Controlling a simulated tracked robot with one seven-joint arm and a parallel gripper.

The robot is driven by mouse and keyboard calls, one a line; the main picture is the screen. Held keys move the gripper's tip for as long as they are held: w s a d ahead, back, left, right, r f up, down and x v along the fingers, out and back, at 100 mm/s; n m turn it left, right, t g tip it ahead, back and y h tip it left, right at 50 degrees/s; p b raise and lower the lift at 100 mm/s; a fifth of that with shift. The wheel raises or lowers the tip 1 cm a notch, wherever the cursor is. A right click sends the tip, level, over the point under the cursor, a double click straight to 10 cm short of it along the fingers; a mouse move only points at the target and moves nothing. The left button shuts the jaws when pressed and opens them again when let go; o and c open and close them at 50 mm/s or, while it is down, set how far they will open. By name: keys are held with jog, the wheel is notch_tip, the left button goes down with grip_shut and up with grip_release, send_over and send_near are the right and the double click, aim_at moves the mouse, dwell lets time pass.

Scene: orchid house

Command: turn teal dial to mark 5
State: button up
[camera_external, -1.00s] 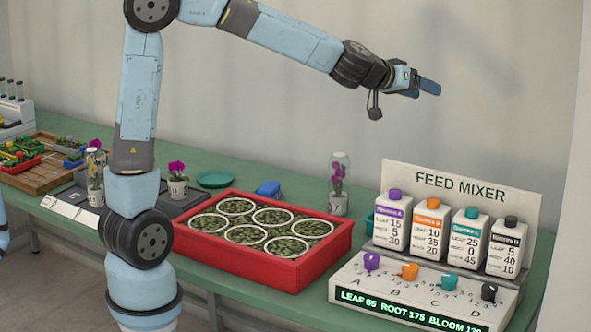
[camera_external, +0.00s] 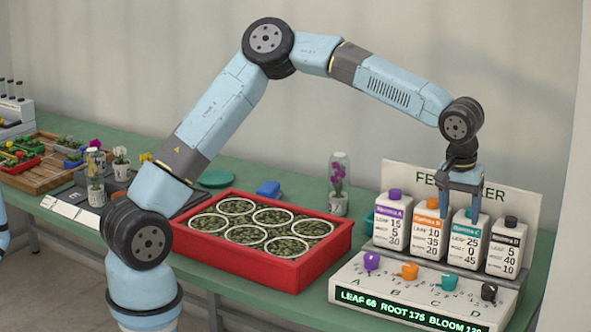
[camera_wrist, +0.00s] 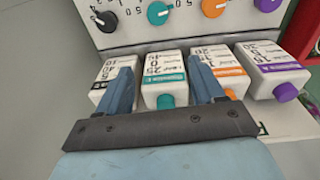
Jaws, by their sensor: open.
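The teal dial (camera_external: 447,281) is third from the left on the sloped front of the feed mixer (camera_external: 345,282), above the letter C. In the wrist view the teal dial (camera_wrist: 158,13) is at the top, apart from my fingers; its exact mark is too small to read. My gripper (camera_external: 462,210) is open and points down at the bottles behind the dials. In the wrist view my gripper (camera_wrist: 163,75) has its two fingers spread around the teal-labelled bottle (camera_wrist: 163,75), with no clear contact visible.
Purple (camera_external: 371,260), orange (camera_external: 409,271) and black (camera_external: 489,291) dials flank the teal one. Purple-capped (camera_external: 392,228), orange-capped (camera_external: 428,235) and black-capped (camera_external: 505,252) bottles stand behind. A green display shows "LEAF 65 ROOT 175". A red tray (camera_external: 300,272) stands left.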

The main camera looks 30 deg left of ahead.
aim_at(450, 276)
jog(key=shift+g, duration=0.6)
jog(key=f, duration=0.4)
jog(key=s+f, duration=0.1)
jog(key=f, duration=0.4)
jog(key=s+f, duration=0.1)
jog(key=f, duration=0.4)
jog(key=shift+d+f, duration=0.15)
jog(key=shift+d, duration=0.05)
jog(key=shift+c, duration=0.2)
jog(key=c, duration=1)
